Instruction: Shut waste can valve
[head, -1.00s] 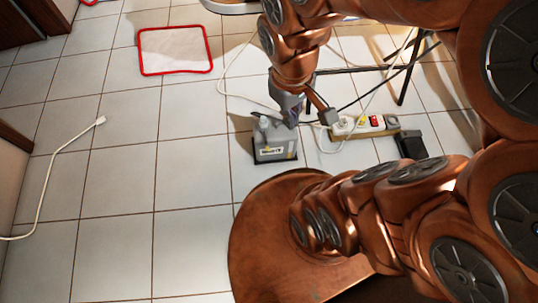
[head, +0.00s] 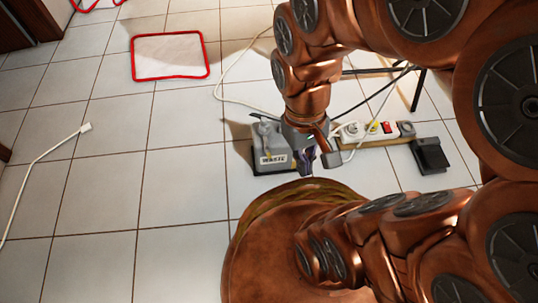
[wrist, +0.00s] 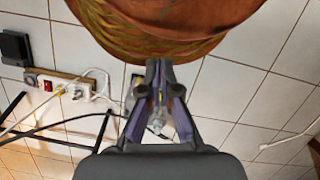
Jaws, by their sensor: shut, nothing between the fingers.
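The grey waste can (head: 272,160) stands on the tiled floor in the head view, with a label reading "WASTE" on its front. A grey handle-like part shows on its top. I cannot clearly make out the valve in the head view. My gripper (head: 305,168) points down just at the right of the can, covering its right side; I cannot tell whether they touch. In the wrist view the fingers of my gripper (wrist: 158,68) meet at the tips. A small pale, partly yellow part (wrist: 156,118) shows behind the finger links; most of the can is hidden there.
A white power strip (head: 372,131) with a red switch and cables lies right of the can, beside a black box (head: 430,155). Thin dark stand legs (head: 418,90) rise behind. The left floor is mostly clear.

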